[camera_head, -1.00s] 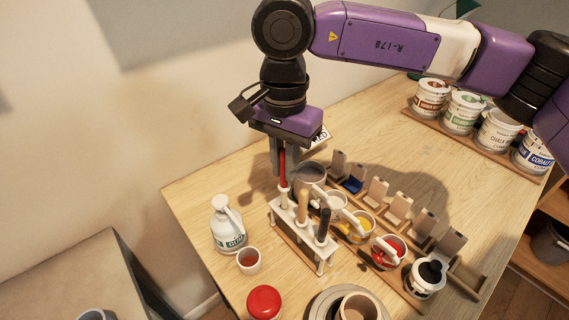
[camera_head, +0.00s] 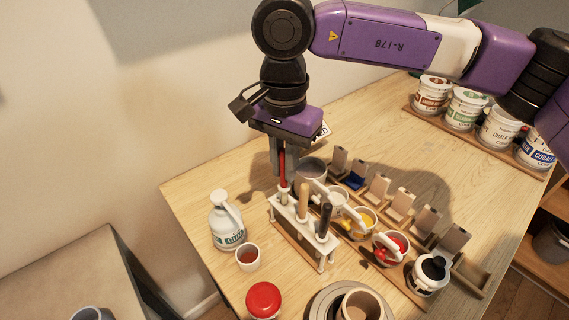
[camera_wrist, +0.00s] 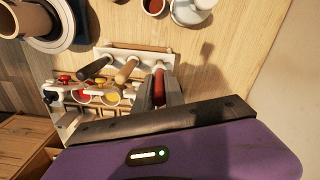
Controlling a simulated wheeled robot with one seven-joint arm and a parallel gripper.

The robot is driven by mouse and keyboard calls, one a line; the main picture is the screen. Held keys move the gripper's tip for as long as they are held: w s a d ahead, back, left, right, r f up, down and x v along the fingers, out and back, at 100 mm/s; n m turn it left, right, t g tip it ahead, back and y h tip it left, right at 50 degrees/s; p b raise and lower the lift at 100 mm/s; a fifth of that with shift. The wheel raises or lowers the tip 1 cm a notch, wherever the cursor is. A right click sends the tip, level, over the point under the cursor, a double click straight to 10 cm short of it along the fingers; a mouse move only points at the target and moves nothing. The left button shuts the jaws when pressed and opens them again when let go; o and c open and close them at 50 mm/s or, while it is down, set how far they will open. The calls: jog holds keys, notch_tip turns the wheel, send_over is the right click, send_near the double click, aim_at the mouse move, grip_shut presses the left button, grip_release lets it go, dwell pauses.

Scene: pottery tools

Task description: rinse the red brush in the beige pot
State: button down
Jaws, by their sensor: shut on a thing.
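The red brush (camera_head: 283,170) stands upright at the far left end of a white brush rack (camera_head: 302,225). My gripper (camera_head: 284,166) points straight down and is shut on its red handle; the red handle (camera_wrist: 159,88) also shows between the fingers in the wrist view. The brush's lower end is hidden by the rack. A tan-beige pot (camera_head: 376,292) sits on a round grey wheel (camera_head: 322,308) at the front edge, partly cut off. A greyer pot (camera_head: 312,170) stands just behind the rack. I cannot tell for certain which pot is meant.
A tan-handled tool (camera_head: 303,200) and a dark-handled tool (camera_head: 325,220) stand in the same rack. Colour pots and wooden holders line the right.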

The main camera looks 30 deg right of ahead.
aim_at(284, 185)
jog(key=shift+f+b, duration=2.35)
dwell(1.5)
jog(key=c, duration=1.3)
grip_release()
jog(key=shift+r, duration=3.9)
